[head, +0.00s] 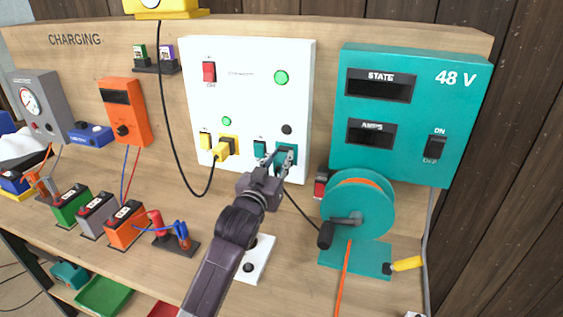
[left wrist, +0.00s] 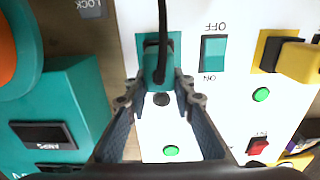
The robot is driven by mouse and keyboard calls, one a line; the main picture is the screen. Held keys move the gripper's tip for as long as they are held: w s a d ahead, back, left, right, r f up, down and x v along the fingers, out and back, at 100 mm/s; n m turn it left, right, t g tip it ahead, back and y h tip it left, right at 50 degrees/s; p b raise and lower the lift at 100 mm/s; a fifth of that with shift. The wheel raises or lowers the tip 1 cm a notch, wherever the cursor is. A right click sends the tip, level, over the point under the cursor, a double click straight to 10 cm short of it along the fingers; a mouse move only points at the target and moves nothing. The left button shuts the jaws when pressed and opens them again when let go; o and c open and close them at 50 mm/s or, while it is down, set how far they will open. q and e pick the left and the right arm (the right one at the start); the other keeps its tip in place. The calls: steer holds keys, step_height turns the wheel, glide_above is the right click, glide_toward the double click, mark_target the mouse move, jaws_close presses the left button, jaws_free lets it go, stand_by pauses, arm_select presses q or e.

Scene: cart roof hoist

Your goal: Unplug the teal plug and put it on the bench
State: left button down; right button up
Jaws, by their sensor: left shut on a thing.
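The teal plug (left wrist: 157,64) with its black cable is between the fingers of my left gripper (left wrist: 157,92), which is shut on it. The plug lies in front of the teal socket plate (left wrist: 172,42) on the white panel (head: 250,60); I cannot tell how far it is in the socket. In the head view my left gripper (head: 278,165) is at the lower right of the panel and mostly hides the plug. A teal switch (head: 259,148) sits just left of the socket. The wooden bench (head: 190,240) extends below. My right gripper is not in view.
A yellow plug (head: 221,152) sits in its socket to the left. A teal cable reel (head: 357,210) and a red-black switch (head: 321,183) stand at right. A white plate (head: 257,260) lies under my arm. Batteries (head: 97,213) stand at left; bench is bare around (head: 190,205).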

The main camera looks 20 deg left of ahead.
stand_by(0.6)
arm_select(q)
steer(key=shift+s+p, duration=1.15)
steer(key=shift+s, duration=1.2)
